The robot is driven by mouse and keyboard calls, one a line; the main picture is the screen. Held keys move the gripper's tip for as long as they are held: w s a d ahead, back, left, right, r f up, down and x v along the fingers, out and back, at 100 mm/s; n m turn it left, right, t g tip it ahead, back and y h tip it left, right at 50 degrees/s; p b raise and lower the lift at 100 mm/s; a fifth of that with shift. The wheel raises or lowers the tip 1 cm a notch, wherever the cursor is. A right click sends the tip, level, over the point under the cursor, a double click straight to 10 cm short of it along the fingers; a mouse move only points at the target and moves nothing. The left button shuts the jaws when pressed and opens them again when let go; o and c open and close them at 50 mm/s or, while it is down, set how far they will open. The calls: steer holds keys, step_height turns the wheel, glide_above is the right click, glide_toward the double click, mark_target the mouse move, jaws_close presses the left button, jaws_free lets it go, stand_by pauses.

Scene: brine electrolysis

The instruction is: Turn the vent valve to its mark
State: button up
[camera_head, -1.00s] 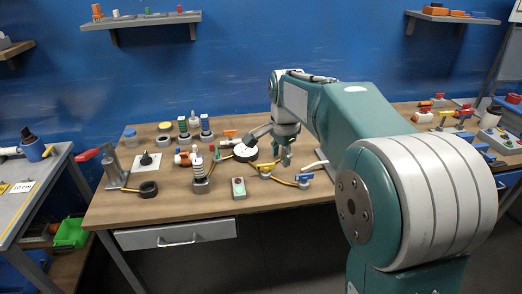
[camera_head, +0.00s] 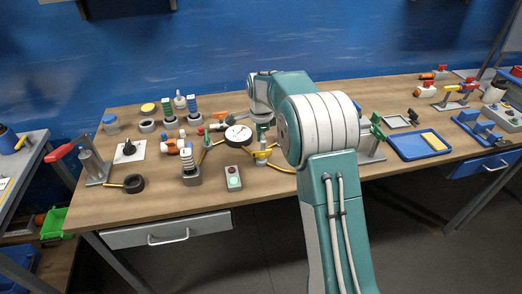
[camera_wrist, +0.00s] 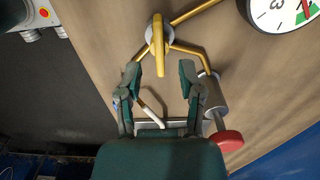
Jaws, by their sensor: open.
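In the wrist view a valve with a yellow lever handle (camera_wrist: 157,48) sits on yellow pipes beyond my gripper (camera_wrist: 162,72). I cannot tell for sure that it is the vent valve, and no mark on it can be made out. My gripper is open and empty, its two fingers apart on either side of the space just short of the handle's end. In the head view the yellow handle (camera_head: 262,155) is just below my gripper, which is largely hidden by my arm. A round white gauge (camera_head: 238,134) stands close to the left; part of it shows in the wrist view (camera_wrist: 285,10).
A grey cylinder (camera_wrist: 212,95) and red-ended lever (camera_wrist: 228,141) lie close beside the right finger. A white-ended lever (camera_wrist: 151,116) shows between the fingers. A button box (camera_head: 233,178) is at the bench's front. Blue tray (camera_head: 420,145) stands right; bare bench (camera_head: 190,205) lies front left.

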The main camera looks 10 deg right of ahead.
mark_target(262, 153)
steer(key=shift+d+f, duration=0.1)
steer(key=shift+f, duration=2.1)
jaws_close()
